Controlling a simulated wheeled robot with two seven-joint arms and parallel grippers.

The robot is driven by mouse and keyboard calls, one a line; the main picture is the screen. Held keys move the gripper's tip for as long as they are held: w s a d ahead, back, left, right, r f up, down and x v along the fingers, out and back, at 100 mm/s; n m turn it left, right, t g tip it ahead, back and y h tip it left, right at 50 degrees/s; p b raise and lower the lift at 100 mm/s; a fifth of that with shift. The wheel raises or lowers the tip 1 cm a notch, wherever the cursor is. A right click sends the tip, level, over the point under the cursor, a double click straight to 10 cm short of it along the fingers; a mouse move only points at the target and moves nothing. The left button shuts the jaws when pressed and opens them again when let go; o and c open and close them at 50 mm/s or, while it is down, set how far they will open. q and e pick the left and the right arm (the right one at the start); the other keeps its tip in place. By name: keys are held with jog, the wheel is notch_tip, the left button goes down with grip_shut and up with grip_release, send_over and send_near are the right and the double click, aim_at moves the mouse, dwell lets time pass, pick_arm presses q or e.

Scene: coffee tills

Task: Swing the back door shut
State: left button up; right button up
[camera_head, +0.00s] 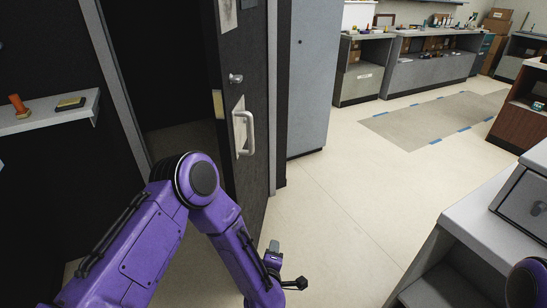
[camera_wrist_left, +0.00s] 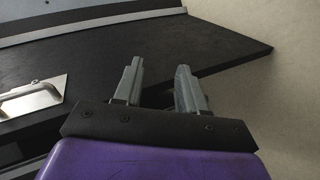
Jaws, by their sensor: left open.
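The back door (camera_head: 256,55) is a dark panel standing ajar, with the dark doorway (camera_head: 160,60) open to its left. It carries a pale pull handle (camera_head: 248,132) on a plate and a round knob or lock (camera_head: 236,78) above. My left gripper (camera_head: 274,250) is low beside the door's lower part, to the right of and below the handle. In the left wrist view the two grey fingers (camera_wrist_left: 160,68) are apart with nothing between them. The dark door (camera_wrist_left: 200,40) lies beyond them, and the handle (camera_wrist_left: 32,98) is at left. I cannot tell whether the fingers touch the door. My right gripper is out of view.
A wall shelf (camera_head: 50,112) with a stamp and a pad is at left. A grey cabinet (camera_head: 308,75) stands right of the door. A counter (camera_head: 465,215) is at lower right. Bare floor (camera_head: 340,220) lies between.

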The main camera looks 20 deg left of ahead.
pick_arm(q)
jog(key=w+r+n+t+y+b, duration=0.1)
jog(key=w+r+n+t+y, duration=0.1)
jog(key=w+r+n, duration=0.5)
jog(key=n+g+y+b, duration=0.45)
jog(key=n+y, duration=0.55)
jog(key=n, duration=1.3)
send_near(253, 136)
jog(key=x, duration=0.2)
jog(key=shift+m+g, duration=0.3)
jog(key=shift+g, duration=0.15)
jog(key=x, duration=0.2)
jog(key=p+x, duration=0.1)
jog(key=x, duration=0.4)
jog(key=shift+w+a+r+p, duration=0.15)
jog(key=shift+w+r+p, duration=0.1)
jog(key=shift+p, duration=0.1)
jog(key=shift+a, duration=0.15)
jog(key=shift+c, duration=1.3)
jog(key=shift+f, duration=0.1)
grip_shut()
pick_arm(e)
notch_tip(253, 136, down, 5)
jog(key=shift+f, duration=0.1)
